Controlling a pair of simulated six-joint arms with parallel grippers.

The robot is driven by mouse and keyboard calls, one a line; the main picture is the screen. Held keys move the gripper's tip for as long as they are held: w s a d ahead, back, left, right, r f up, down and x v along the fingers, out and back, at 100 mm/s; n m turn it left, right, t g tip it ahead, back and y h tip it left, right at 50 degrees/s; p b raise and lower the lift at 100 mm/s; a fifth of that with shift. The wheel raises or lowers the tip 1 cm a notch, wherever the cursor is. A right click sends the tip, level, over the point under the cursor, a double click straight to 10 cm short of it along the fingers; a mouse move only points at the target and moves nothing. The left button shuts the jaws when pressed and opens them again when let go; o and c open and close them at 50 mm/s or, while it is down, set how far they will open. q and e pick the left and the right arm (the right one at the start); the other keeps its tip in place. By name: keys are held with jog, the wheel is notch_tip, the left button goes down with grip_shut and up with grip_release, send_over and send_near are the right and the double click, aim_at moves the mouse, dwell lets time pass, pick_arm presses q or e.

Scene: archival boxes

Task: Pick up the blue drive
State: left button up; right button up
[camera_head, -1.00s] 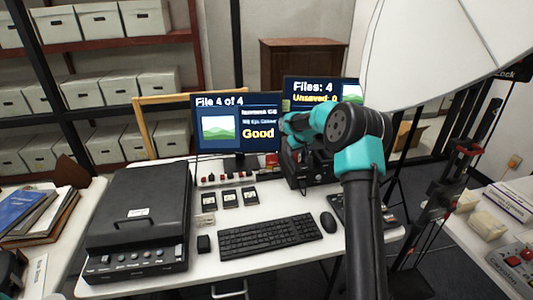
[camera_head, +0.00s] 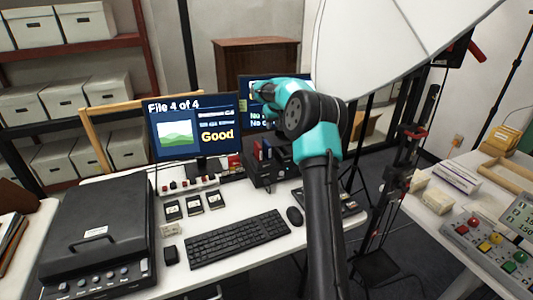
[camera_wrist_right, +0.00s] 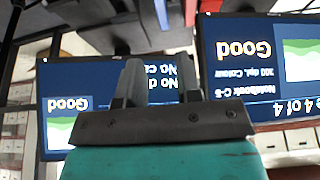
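The blue drive (camera_head: 267,150) appears as a small upright slab next to a red one in the top of the black dock (camera_head: 262,174), below my right wrist in the head view. In the right wrist view, whose picture is upside down, a blue strip (camera_wrist_right: 162,14) shows at the top edge, beyond my fingertips. My right gripper (camera_wrist_right: 158,64) has its two fingers apart with nothing between them, and the screen shows through the gap. My left gripper is in neither view.
The red slab (camera_head: 256,150) stands close beside the blue one. The left monitor (camera_head: 196,125) and right monitor (camera_head: 246,92) stand behind. Keyboard (camera_head: 238,237), mouse (camera_head: 294,216) and black scanner case (camera_head: 100,235) occupy the desk. A large white reflector (camera_head: 400,45) hangs at upper right.

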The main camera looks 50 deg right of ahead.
aim_at(267, 143)
jog(key=x, duration=1)
jog(key=shift+w, duration=0.1)
jog(key=shift+x, duration=2.65)
jog(key=shift+w, duration=0.1)
grip_shut()
